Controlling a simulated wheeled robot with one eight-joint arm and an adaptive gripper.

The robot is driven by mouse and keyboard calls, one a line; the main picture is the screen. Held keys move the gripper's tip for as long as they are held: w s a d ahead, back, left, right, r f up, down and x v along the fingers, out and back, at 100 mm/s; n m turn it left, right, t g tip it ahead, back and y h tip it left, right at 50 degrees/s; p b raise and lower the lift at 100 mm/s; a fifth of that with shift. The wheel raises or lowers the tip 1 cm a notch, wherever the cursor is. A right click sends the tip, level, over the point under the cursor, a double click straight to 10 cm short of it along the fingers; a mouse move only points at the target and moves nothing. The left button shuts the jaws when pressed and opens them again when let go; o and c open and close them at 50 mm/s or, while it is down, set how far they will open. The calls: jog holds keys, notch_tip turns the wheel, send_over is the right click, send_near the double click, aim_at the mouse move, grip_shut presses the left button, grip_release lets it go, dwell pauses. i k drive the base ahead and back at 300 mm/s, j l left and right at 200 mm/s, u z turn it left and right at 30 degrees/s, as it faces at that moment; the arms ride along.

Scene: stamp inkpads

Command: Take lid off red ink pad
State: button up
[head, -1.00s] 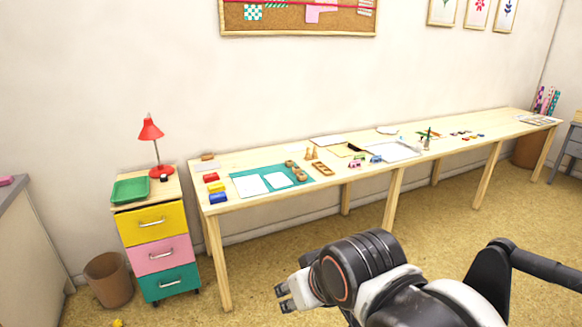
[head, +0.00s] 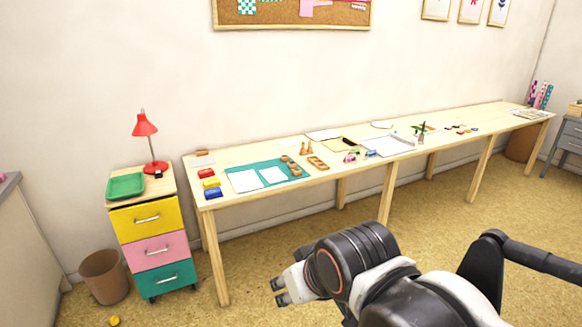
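The red ink pad (head: 206,174) is a small red block at the left end of the long wooden table (head: 330,180). It sits behind a yellow pad (head: 211,183) and a blue pad (head: 213,193). At this size I cannot make out its lid separately. My gripper (head: 279,291) is low in front of the table, over the floor, far from the pads. Its two fingers look parted, with nothing between them.
A teal mat (head: 270,187) with white sheets and wooden stamps lies right of the pads. A drawer cabinet (head: 150,222) with a red lamp (head: 145,125) and green tray (head: 125,186) stands left. A waste bin (head: 104,277) is on the floor. Floor before the table is clear.

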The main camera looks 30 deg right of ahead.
aim_at(209, 171)
jog(key=i+j, duration=0.15)
jog(key=i, duration=0.3)
jog(key=i+j, duration=0.15)
jog(key=i, duration=0.35)
jog(key=i+j, duration=0.15)
jog(key=i, duration=0.3)
jog(key=i+j, duration=0.15)
jog(key=i, duration=0.3)
jog(key=i+j, duration=0.15)
jog(key=i, duration=0.35)
jog(key=i+j, duration=0.2)
jog(key=i, duration=0.25)
jog(key=l+z, duration=0.05)
